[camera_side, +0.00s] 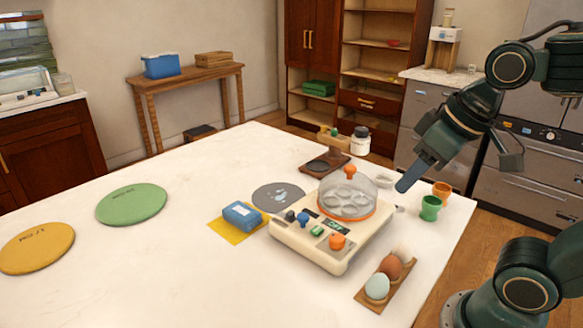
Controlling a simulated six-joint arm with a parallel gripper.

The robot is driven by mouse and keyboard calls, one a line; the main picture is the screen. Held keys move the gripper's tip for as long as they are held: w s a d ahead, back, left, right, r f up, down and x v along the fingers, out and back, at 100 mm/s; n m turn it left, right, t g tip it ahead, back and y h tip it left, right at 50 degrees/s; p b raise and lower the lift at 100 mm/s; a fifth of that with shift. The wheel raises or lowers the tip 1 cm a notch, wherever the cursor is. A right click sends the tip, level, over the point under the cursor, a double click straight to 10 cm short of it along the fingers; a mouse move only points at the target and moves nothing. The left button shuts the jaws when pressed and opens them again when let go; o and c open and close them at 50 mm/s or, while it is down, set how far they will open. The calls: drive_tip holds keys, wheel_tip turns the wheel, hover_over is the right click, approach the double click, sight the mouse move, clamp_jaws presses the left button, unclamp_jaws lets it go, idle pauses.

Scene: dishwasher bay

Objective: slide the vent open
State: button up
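An egg cooker with a cream base (290,246) stands on the white table. Its clear dome lid (347,194) has an orange rim and an orange knob (350,172) on top. I cannot make out the vent or its position at this size. A small pale tab (400,209) shows at the right of the lid. I see nothing held.
Green (430,208) and orange (442,190) cups stand below and right of my gripper. An egg holder (372,297) with eggs lies at the front right. A blue box (242,215) sits left of the cooker. A white jar (361,141) stands behind.

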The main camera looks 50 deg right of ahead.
drive_tip(key=w+a+r+g, duration=0.2)
drive_tip(key=w, duration=0.9)
drive_tip(key=g, duration=0.3)
hover_over(290, 212)
wheel_tip(290, 212, down, 4)
drive_tip(key=shift+f, duration=0.1)
wheel_tip(290, 212, down, 14)
drive_tip(key=shift+r, duration=0.2)
clamp_jaws()
